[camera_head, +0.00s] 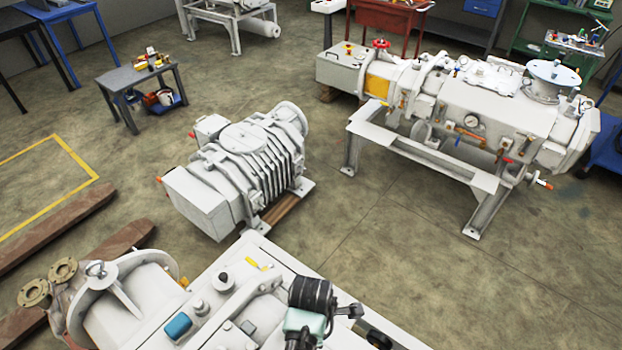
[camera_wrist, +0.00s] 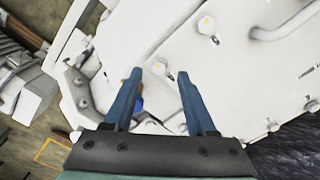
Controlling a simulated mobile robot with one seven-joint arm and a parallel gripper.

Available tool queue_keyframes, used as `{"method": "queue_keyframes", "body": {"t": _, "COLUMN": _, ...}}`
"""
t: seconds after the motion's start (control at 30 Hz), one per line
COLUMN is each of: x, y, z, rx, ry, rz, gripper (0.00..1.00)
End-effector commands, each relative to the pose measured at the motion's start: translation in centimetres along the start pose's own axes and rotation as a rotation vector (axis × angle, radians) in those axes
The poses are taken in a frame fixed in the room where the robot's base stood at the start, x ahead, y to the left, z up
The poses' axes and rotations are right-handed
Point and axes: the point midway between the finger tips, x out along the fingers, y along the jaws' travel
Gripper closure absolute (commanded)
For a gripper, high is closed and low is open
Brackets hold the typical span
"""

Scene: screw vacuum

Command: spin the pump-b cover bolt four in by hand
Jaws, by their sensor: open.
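In the wrist view a broad white cover (camera_wrist: 235,75) fills most of the picture. More bolts show at the lower right (camera_wrist: 272,125). Which one is bolt four I cannot tell. My gripper (camera_wrist: 158,75) is open, with two blue fingers apart and nothing held. The fingertips frame the nearer bolt without visible contact; the depth gap is unclear. In the head view the white pump (camera_head: 230,305) is at the bottom, and my arm partly hides its right end.
A ribbed white pump (camera_head: 240,160) stands on the floor in the middle. A large white machine (camera_head: 470,110) stands on a frame at the right. A small grey table (camera_head: 140,80) holds parts at the left. Brown timber beams (camera_head: 60,235) lie at the left. Floor between is clear.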

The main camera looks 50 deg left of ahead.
Motion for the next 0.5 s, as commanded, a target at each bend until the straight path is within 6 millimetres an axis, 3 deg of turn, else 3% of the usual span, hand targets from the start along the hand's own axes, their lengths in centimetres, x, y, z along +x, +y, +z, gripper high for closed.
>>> {"method": "queue_keyframes", "body": {"t": 0.2, "x": 1.6, "y": 0.1, "z": 0.0, "rx": 0.000, "ry": 0.000, "rz": 0.001, "gripper": 0.44}}
{"method": "queue_keyframes", "body": {"t": 0.5, "x": 1.8, "y": 0.1, "z": 0.0, "rx": 0.000, "ry": -0.001, "rz": 0.003, "gripper": 0.44}}
